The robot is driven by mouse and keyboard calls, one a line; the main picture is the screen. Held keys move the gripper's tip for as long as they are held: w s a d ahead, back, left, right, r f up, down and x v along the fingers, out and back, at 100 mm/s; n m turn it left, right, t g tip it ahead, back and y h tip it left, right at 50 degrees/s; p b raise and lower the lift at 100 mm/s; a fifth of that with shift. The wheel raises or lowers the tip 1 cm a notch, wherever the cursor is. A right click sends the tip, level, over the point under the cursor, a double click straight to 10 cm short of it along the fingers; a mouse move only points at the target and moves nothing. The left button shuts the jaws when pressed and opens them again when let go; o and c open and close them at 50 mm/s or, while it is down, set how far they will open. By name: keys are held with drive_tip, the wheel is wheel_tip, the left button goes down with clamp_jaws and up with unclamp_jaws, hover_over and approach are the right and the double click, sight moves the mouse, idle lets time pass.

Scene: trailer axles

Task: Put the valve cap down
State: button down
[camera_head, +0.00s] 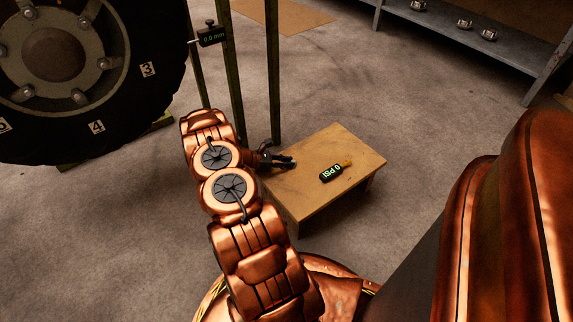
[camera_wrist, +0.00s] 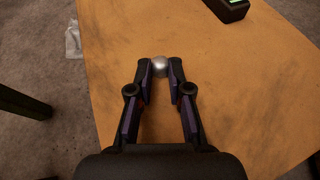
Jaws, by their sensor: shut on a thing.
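The valve cap (camera_wrist: 160,66) is a small silvery, rounded piece between my fingertips in the wrist view. My gripper (camera_wrist: 160,72) is shut on it, above the wooden table top (camera_wrist: 240,75). I cannot tell whether the cap touches the wood. In the head view my gripper (camera_head: 291,163) is over the left part of the small wooden table (camera_head: 315,200). The cap cannot be made out in the head view.
A pressure gauge reading 0 PSI (camera_head: 331,173) lies on the table, right of my gripper. A large wheel (camera_head: 148,110) stands at the left, with a 0.0 mm gauge (camera_head: 210,36) on a green post beside it. A grey shelf (camera_head: 480,45) holds small metal parts.

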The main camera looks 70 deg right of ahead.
drive_tip(key=c, duration=1)
unclamp_jaws()
drive_tip(key=shift+c, duration=0.2)
